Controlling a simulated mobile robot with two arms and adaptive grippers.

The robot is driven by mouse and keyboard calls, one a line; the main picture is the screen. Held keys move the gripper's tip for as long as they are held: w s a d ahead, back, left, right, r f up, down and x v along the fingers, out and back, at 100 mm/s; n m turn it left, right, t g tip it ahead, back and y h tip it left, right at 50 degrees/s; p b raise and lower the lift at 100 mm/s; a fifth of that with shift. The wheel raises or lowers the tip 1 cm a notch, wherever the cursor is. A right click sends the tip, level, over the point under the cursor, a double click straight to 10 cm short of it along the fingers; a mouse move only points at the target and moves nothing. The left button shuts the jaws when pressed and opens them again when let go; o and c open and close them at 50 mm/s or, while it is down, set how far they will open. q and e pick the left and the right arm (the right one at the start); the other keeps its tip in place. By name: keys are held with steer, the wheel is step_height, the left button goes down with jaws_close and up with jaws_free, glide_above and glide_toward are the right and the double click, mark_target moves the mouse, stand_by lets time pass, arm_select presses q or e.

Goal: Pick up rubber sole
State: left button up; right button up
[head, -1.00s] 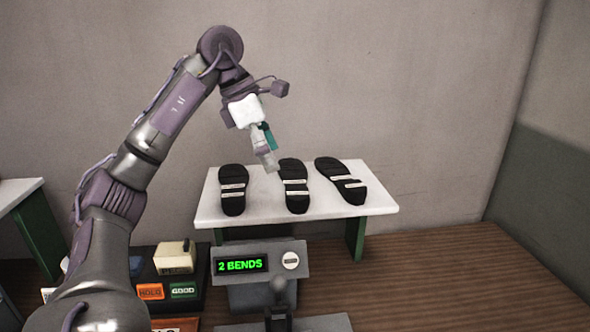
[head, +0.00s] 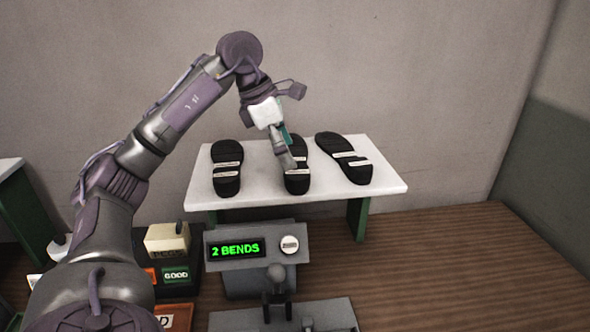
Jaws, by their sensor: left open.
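Three black rubber soles with pale label strips lie on a white-topped rack. The left sole (head: 227,168) and the right sole (head: 344,158) are in clear view. The middle sole (head: 298,183) is partly hidden behind my left gripper (head: 288,166). My left gripper is open and points down at the middle sole, with its fingertips over or beside that sole's left edge. I cannot tell whether they touch it. My right gripper is out of view.
The white rack (head: 390,184) has green legs and stands against the wall. In front is a press with a display (head: 236,249) reading "2 BENDS" and a lever (head: 277,273). Labelled blocks and trays, one marked GOOD (head: 176,275), sit at lower left. The wooden table is clear at right.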

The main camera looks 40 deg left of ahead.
mark_target(297, 172)
arm_select(q)
steer(key=p+x, duration=0.1)
steer(key=x, duration=0.2)
steer(key=shift+f, duration=0.25)
steer(key=shift+w+d+f, duration=0.15)
steer(key=shift+f, duration=0.45)
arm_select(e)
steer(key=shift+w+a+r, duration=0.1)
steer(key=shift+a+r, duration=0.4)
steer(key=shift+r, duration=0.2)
arm_select(q)
steer(key=c, duration=1.4)
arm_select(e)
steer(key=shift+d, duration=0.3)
arm_select(q)
steer(key=shift+r, duration=0.1)
